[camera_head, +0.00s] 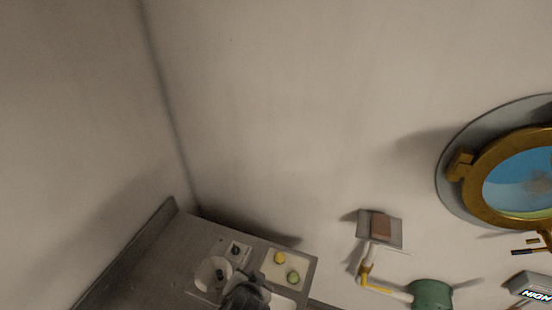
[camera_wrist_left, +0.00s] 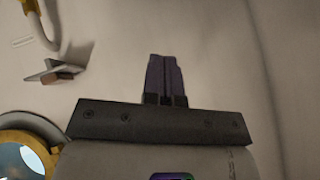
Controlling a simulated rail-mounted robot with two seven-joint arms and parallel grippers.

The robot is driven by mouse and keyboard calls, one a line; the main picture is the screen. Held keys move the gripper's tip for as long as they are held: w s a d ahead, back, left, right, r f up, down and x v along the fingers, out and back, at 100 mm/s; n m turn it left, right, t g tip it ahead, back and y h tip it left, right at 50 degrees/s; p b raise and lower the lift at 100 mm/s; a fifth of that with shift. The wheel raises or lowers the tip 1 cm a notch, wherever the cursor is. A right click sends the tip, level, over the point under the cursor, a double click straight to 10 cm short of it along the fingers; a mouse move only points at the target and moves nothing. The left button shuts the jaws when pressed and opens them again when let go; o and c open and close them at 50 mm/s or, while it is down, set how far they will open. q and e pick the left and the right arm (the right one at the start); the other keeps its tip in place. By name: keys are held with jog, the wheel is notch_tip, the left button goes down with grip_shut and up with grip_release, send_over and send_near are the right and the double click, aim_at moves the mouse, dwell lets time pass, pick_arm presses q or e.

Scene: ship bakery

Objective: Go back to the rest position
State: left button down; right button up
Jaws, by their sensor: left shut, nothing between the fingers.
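My left gripper (camera_wrist_left: 164,62) shows in the left wrist view, its two dark fingers pressed together and empty. Pale wall lies behind the fingers, and they touch nothing that I can see. In the head view a dark shape (camera_head: 244,291) stands at the bottom edge over the counter; I cannot tell if it is part of my gripper. My right gripper is in neither view.
A grey counter (camera_head: 150,276) holds a white dish (camera_head: 213,274) and a pale board (camera_head: 301,264) with yellow and green round pieces. A brass porthole (camera_head: 470,195), a wall bracket (camera_head: 394,229) and a green lamp (camera_head: 431,293) are right. The upper wall is clear.

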pick_arm(q)
jog(key=s+a+r+n+g+h+p, duration=0.1)
jog(key=s+a+r+n+h+p, duration=0.2)
jog(key=s+a, duration=0.85)
jog(key=s+a+f+g+y+p, duration=0.1)
jog(key=s+f+g+p, duration=0.1)
jog(key=s, duration=0.6)
jog(key=s+a+f+n+g+y+p, duration=0.1)
jog(key=s+f, duration=0.3)
jog(key=s, duration=0.4)
jog(key=shift+s+a+g+p, duration=0.25)
jog(key=shift+a+g+p, duration=0.35)
jog(key=shift+a+g, duration=0.15)
jog(key=shift+f, duration=0.1)
